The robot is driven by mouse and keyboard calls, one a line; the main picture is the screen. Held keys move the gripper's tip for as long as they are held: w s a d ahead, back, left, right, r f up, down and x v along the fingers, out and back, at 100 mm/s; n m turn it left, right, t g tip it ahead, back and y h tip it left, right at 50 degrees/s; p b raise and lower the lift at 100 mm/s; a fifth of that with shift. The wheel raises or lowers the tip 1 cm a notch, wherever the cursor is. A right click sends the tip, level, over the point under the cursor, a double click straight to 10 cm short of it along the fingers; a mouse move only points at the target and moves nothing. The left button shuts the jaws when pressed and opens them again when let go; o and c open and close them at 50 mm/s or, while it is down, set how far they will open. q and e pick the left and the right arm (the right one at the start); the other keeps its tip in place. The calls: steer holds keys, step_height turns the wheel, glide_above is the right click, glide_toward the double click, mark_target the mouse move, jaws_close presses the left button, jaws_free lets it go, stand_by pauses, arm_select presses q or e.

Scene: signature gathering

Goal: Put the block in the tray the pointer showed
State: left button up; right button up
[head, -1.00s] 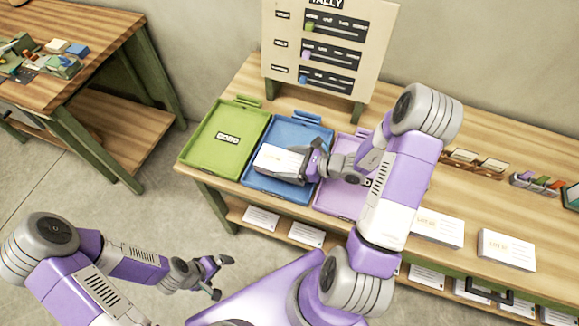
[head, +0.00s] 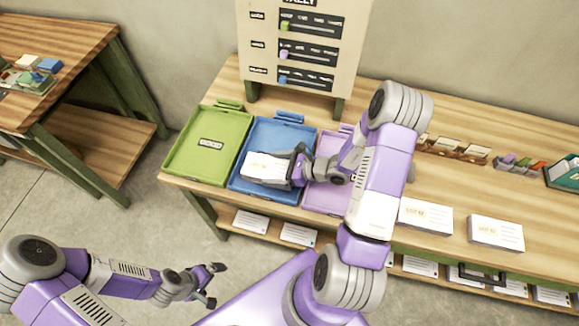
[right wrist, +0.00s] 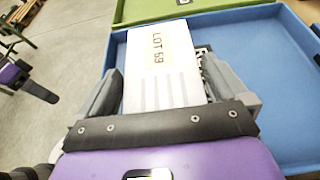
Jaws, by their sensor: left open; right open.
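The white block (head: 262,167), marked LOT 59 in the right wrist view (right wrist: 160,75), is in the blue tray (head: 285,131), near its left side. I cannot tell whether it lies flat on the tray's floor. My right gripper (head: 295,166) is open at the block's right end, with a finger on each side of it in the right wrist view (right wrist: 162,85). My left gripper (head: 214,284) is open and empty, in front of the table. The green tray (head: 188,158) is left of the blue one and the purple tray (head: 322,172) right of it, partly hidden by my right arm.
A tally board (head: 258,84) with green, purple and blue sliders stands behind the trays. Two more white blocks, one (head: 425,216) nearer and one (head: 496,232) further right, lie on the wooden table (head: 470,190). Small card holders (head: 458,150) stand at the back. Another table (head: 60,45) is at left.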

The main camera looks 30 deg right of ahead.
steer(key=p+v, duration=0.1)
steer(key=v, duration=1.1)
steer(key=shift+p, duration=0.3)
